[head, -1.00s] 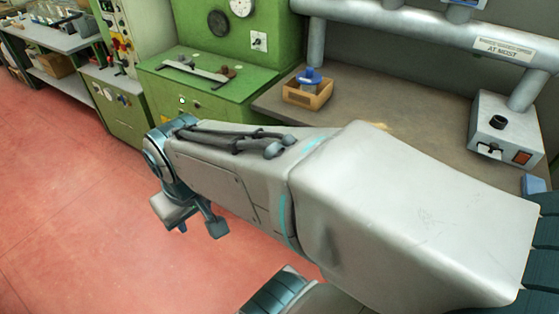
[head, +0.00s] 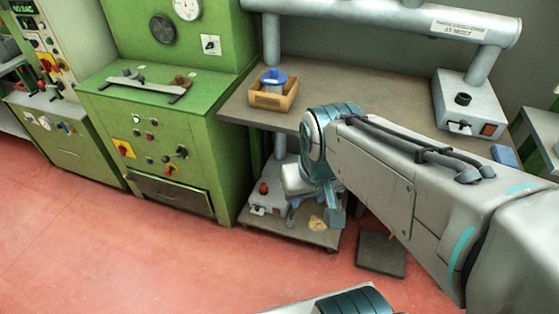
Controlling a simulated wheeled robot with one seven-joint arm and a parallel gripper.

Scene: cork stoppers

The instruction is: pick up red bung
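A small red piece (head: 263,188), which may be the red bung, sits on top of a light grey box (head: 268,203) on the low shelf under the workbench. It is too small to tell its exact shape. My gripper (head: 318,214) hangs pointing down to the right of that box, in front of the low shelf. Part of it is hidden by my own wrist, and I cannot tell how far its fingers are apart. I see nothing held in it.
The low shelf (head: 285,234) also bears a tan lump (head: 318,224). Above, the workbench (head: 345,90) holds a cardboard box (head: 273,97) with a blue-topped item and a grey switch box (head: 468,105). A green machine (head: 160,150) stands left. Red floor is open in front.

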